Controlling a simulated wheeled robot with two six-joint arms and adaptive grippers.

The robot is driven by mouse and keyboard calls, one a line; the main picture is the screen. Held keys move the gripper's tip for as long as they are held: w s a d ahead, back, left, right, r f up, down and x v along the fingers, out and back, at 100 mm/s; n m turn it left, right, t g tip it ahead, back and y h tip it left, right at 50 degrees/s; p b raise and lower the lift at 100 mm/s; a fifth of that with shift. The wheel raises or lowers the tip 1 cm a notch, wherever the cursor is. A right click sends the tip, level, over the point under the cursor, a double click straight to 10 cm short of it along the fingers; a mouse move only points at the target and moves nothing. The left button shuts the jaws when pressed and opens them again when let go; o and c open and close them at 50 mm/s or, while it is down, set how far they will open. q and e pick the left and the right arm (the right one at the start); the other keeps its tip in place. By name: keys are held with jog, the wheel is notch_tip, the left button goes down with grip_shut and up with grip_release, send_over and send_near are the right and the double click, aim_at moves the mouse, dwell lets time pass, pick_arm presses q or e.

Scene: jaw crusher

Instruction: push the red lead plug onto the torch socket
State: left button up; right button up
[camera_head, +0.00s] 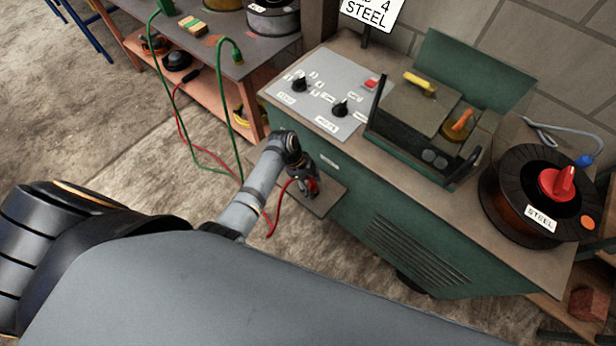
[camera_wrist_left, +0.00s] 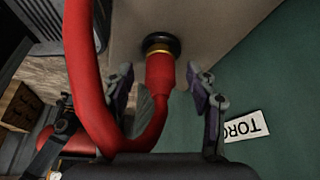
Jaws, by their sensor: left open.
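The red lead plug (camera_wrist_left: 160,75) points at a black round socket (camera_wrist_left: 160,43), with a brass ring showing between them. The plug's end meets the ring; how deep it sits I cannot tell. Its red cable (camera_wrist_left: 78,70) loops back past the left side of my gripper. My left gripper (camera_wrist_left: 165,90) is open, one finger on each side of the plug, with visible gaps. In the head view my left gripper (camera_head: 311,188) is low at the green cabinet's front, by a small shelf (camera_head: 325,203). A partly hidden "TORC" label (camera_wrist_left: 246,126) is beside it.
The green cabinet (camera_head: 440,225) carries a knob panel (camera_head: 325,90), a wire feeder box and a black spool (camera_head: 520,180) marked STEEL. A rack (camera_head: 225,65) at the back left holds green cables and a hanging red lead (camera_head: 181,130).

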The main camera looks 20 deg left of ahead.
pick_arm(q)
jog(key=v, duration=1.1)
jog(key=shift+s, duration=0.15)
